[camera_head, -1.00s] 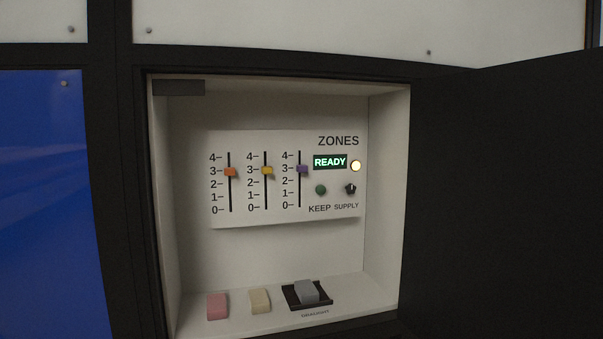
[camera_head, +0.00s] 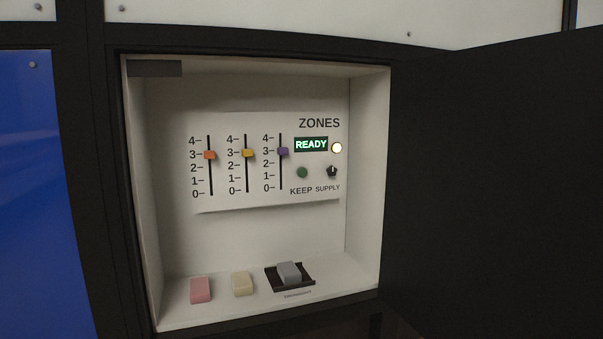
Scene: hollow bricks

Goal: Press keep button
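The green round KEEP button (camera_head: 302,172) sits on the white ZONES panel (camera_head: 230,203) at the back of an open recess, above its KEEP label. A lit pale lamp (camera_head: 337,148) is right of the display. The black SUPPLY knob (camera_head: 333,171) is right of the button. Three sliders, orange (camera_head: 210,155), yellow (camera_head: 248,153) and purple (camera_head: 283,151), each stand near 3. Neither of my grippers is in view.
On the recess floor lie a pink block (camera_head: 200,290), a cream block (camera_head: 243,284) and a grey block (camera_head: 289,272) on a black tray (camera_head: 270,276). A dark open door (camera_head: 480,190) fills the right side. A blue panel (camera_head: 40,200) is at the left.

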